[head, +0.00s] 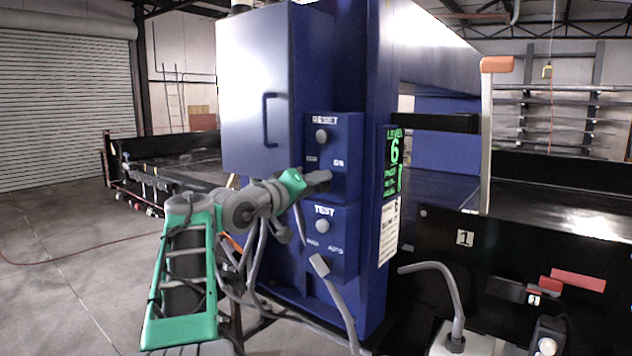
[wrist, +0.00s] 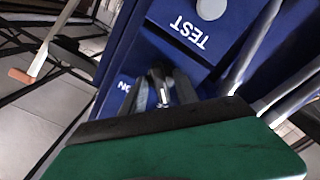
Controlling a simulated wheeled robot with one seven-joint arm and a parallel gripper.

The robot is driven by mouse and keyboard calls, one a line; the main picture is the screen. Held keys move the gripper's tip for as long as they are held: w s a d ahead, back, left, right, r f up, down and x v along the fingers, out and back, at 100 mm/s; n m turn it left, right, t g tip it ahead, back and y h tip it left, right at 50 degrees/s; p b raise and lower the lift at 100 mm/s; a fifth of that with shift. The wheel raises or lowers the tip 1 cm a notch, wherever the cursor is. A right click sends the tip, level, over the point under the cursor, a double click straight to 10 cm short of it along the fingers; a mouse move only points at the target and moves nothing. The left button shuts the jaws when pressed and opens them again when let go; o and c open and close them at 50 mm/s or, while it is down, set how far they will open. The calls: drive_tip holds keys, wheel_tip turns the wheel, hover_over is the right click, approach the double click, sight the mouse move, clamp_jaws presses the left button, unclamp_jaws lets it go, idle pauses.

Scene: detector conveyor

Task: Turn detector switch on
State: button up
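The blue detector box (head: 327,135) shows an ON label at its lower right. The detector switch is hidden behind my gripper in the head view. In the wrist view a small shiny metal lever (wrist: 160,90), which looks like the switch, stands between my gripper's dark fingers. My gripper (head: 322,180) is right in front of the box's lower part; it also shows in the wrist view (wrist: 161,85). Its fingers look apart, one on each side of the lever. I cannot tell whether they touch it or which way it points.
A blue TEST box (head: 324,238) with a grey knob sits just below my gripper. A blue cabinet door (head: 252,95) with a handle stands to the upper left. A green-lettered sign (head: 393,165) is to the right. Grey cables hang close by.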

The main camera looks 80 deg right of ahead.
clamp_jaws()
drive_tip(key=shift+f+m, duration=0.1)
drive_tip(key=shift+m, duration=0.2)
idle(0.5)
drive_tip(key=m+b, duration=0.9)
drive_tip(key=m, duration=0.5)
drive_tip(key=shift+w+f, duration=0.1)
drive_tip(key=shift+f, duration=0.05)
drive_tip(key=shift+m+b, duration=0.5)
drive_tip(key=shift+m, duration=1.2)
